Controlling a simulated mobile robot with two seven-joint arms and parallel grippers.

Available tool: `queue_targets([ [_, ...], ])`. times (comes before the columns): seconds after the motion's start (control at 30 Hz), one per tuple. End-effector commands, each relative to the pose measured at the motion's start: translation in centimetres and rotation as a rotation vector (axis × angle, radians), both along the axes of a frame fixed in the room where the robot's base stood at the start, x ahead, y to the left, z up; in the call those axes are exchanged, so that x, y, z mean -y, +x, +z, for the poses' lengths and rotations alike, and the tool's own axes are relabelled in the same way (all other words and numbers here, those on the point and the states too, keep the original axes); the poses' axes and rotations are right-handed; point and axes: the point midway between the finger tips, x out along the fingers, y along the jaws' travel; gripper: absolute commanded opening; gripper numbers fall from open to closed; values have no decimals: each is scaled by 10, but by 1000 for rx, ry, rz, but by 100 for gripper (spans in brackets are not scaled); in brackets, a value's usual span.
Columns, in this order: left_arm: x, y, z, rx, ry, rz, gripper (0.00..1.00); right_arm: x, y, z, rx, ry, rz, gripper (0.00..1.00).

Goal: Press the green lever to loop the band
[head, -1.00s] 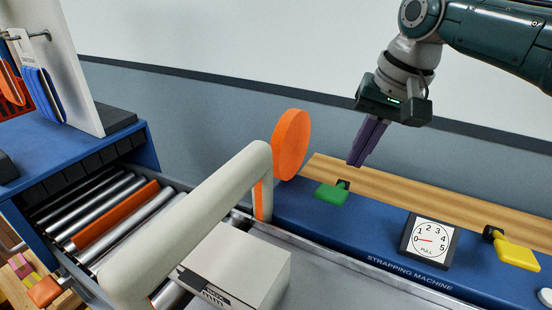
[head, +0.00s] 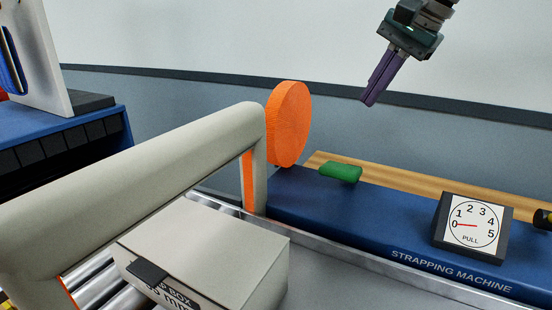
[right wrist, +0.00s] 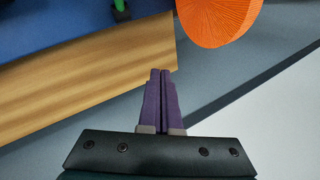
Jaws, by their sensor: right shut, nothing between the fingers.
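The green lever (head: 341,172) sits on the blue strapping machine (head: 300,195), beside the orange reel. In the right wrist view, part of the green lever (right wrist: 119,5) shows at the top edge. My right gripper (head: 368,101) has purple fingers and is shut and empty. It hangs in the air above and behind the lever, clear of it. Its closed fingers also show in the right wrist view (right wrist: 160,73). An orange band (head: 248,182) shows at the upright of the pale arch (head: 150,165). A white box (head: 215,240) lies under the arch. My left gripper is not in view.
The orange reel (head: 289,123) stands upright left of the lever. A dial (head: 472,222) marked PULL has its needle near 0. A wooden strip (head: 410,185) runs along the machine's back. A blue rack (head: 70,145) stands at the left. Air above the machine is free.

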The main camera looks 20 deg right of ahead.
Motion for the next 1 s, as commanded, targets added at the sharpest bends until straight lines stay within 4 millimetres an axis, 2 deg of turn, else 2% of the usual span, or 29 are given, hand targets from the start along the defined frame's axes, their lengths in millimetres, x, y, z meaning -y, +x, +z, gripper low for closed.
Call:
queue_targets([
  [0.37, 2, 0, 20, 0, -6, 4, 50, -6, -6, -13, -1, -4, 2, 0],
  [0.53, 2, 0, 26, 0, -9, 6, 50, -16, -16, -35, -5, -4, 5, 0],
  [0.67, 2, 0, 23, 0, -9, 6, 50, -24, -21, -53, -2, -2, 4, 0],
  [0.8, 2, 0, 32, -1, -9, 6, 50, -30, -26, -63, -3, 0, 2, 0],
  [1.0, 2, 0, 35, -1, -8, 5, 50, -35, -30, -73, -1, 0, 1, 0],
])
